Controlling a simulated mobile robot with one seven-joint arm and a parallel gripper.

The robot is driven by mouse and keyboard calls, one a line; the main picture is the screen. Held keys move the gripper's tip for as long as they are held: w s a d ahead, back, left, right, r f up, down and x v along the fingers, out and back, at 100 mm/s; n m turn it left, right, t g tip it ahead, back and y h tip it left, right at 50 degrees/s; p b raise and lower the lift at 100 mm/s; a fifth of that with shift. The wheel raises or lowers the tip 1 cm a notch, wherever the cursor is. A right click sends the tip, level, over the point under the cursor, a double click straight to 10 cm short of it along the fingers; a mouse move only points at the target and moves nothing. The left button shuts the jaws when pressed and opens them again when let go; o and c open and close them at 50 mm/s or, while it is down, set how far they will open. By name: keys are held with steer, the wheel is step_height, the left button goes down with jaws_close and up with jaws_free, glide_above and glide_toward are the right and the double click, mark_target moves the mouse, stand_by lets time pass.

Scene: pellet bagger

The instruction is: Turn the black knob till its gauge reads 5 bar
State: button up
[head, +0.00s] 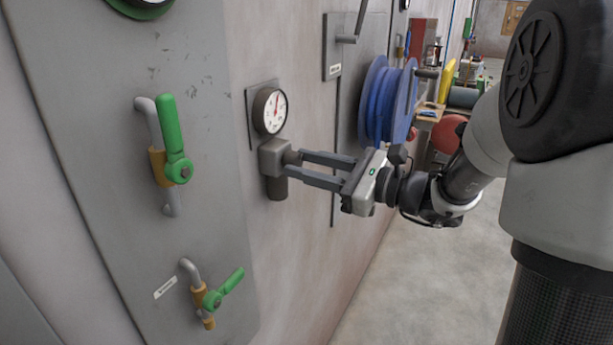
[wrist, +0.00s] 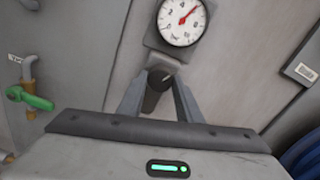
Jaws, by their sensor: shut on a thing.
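The round white gauge (head: 270,110) with a dark rim is on the wall above a grey regulator body (head: 274,160). In the wrist view the gauge (wrist: 182,20) has a red needle pointing up and to the right; its numerals are too small to read surely. The black knob (wrist: 160,78) sticks out of the body below the gauge and bears a pale mark. My gripper (head: 295,162) reaches it from the right, and its two fingers are shut on the knob from both sides. In the head view the fingertips partly hide the knob.
Green-handled valves (head: 175,140) (head: 222,290) are on the grey panel to the left. A lever plate (head: 340,45) and a blue hose reel (head: 385,105) are on the wall to the right. The floor (head: 400,270) below my arm is clear.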

steer(key=shift+f+n+b, duration=0.2)
steer(key=shift+n+b, duration=0.8)
steer(key=shift+b, duration=0.15)
steer(key=shift+r+n+b, duration=0.15)
steer(key=shift+n+b, duration=0.35)
steer(key=shift+b, duration=0.1)
steer(key=o, duration=1)
steer(key=shift+o, duration=0.2)
steer(key=b+v, duration=0.1)
steer(key=v, duration=1.6)
steer(key=shift+d, duration=0.2)
steer(key=shift+s, duration=0.15)
